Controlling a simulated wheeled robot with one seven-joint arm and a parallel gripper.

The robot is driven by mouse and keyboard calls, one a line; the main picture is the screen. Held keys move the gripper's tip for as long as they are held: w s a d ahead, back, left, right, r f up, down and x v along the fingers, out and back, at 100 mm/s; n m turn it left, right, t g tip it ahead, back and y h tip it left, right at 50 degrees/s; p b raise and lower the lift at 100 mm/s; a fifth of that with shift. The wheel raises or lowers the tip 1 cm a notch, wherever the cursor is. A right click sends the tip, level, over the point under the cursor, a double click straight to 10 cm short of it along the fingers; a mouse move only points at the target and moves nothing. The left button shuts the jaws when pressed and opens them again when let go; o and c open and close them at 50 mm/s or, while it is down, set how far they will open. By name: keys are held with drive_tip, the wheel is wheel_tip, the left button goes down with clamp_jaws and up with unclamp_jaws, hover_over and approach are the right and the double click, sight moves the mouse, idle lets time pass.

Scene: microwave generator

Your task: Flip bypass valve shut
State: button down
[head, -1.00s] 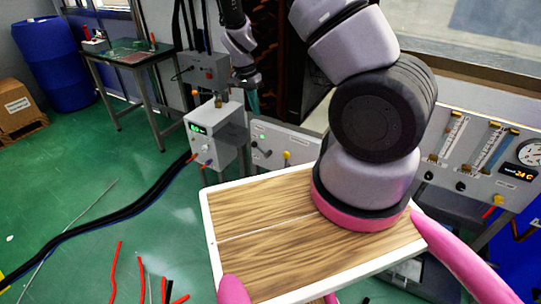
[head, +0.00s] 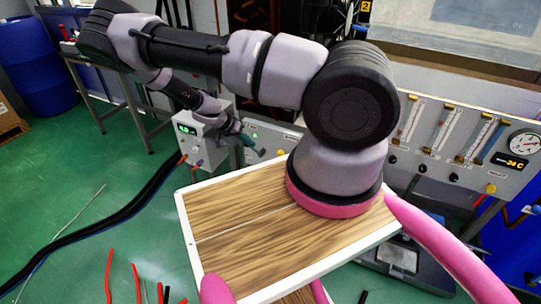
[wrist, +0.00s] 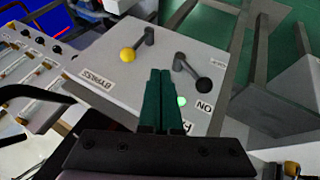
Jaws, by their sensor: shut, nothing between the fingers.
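In the wrist view, a grey sloped panel (wrist: 100,45) carries a lever with a yellow knob (wrist: 128,55), beside an upside-down BYPASS label (wrist: 97,80). To its right is a second lever with a black knob (wrist: 203,84), near an ON label. My gripper (wrist: 160,72) has green fingers, closed together and empty. The tips appear between the two levers, over the panel, and I cannot tell whether they touch it. In the head view, my gripper (head: 254,145) is in front of the low panel (head: 285,138), and the levers are mostly hidden or too small to read.
A grey control box (head: 203,130) with a green display stands just left of my gripper. A gauge panel (head: 450,140) with flow tubes is at the right. Black cables and red rods lie on the green floor. A green lit lamp (wrist: 181,101) is near the fingers.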

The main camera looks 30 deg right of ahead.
drive_tip(key=shift+f, duration=0.1)
drive_tip(key=shift+s+d+f, duration=0.5)
drive_tip(key=shift+d+f, duration=0.8)
drive_tip(key=shift+d, duration=0.2)
drive_tip(key=shift+s+d+f, duration=0.45)
drive_tip(key=shift+d+f, duration=0.85)
drive_tip(key=shift+d, duration=0.2)
drive_tip(key=shift+s+d+f, duration=0.5)
drive_tip(key=shift+d+f, duration=0.8)
drive_tip(key=shift+d, duration=0.2)
drive_tip(key=shift+d, duration=0.1)
